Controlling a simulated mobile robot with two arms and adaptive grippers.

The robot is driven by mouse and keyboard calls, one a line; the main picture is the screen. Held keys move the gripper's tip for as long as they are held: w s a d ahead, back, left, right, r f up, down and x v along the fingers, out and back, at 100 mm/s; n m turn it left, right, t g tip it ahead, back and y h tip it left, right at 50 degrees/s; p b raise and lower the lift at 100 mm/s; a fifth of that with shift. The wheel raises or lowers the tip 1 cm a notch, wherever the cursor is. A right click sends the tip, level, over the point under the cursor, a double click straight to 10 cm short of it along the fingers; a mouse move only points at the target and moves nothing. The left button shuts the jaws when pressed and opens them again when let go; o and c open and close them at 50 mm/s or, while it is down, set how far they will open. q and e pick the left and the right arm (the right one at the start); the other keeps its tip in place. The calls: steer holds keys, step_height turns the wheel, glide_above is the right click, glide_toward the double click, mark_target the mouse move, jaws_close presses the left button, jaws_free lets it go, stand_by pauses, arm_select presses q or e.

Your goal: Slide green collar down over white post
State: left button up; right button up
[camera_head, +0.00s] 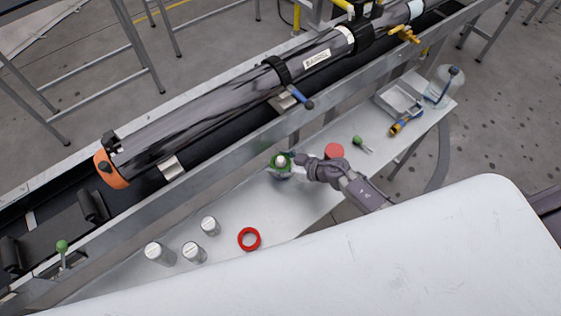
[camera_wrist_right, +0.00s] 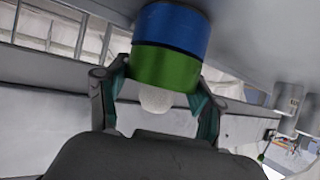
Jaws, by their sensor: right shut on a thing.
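The green collar (camera_head: 274,168) is around the white post (camera_head: 281,160) on the narrow light bench, with the post's rounded tip showing through its top. In the right wrist view, where the bench appears at the top, the green collar (camera_wrist_right: 166,70) is against a blue band (camera_wrist_right: 172,30), with no clear gap between them. The white post tip (camera_wrist_right: 155,98) sticks out past the green collar. My right gripper (camera_head: 291,160) is shut on the green collar, a finger on each side; it also shows in the wrist view (camera_wrist_right: 158,100). My left gripper is not in view.
A red ring (camera_head: 241,241) and several whitish cylinders (camera_head: 210,227) stand left on the bench (camera_head: 300,205). A red disc (camera_head: 334,150), a green-knobbed item (camera_head: 358,141), a grey tray (camera_head: 399,100) and a clear jar (camera_head: 436,90) are right. A conveyor rail (camera_head: 225,165) runs close behind.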

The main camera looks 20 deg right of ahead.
steer(key=o, duration=1.3)
steer(key=v, duration=0.7)
steer(key=shift+s+d+r, duration=0.1)
steer(key=shift+s+r, duration=0.1)
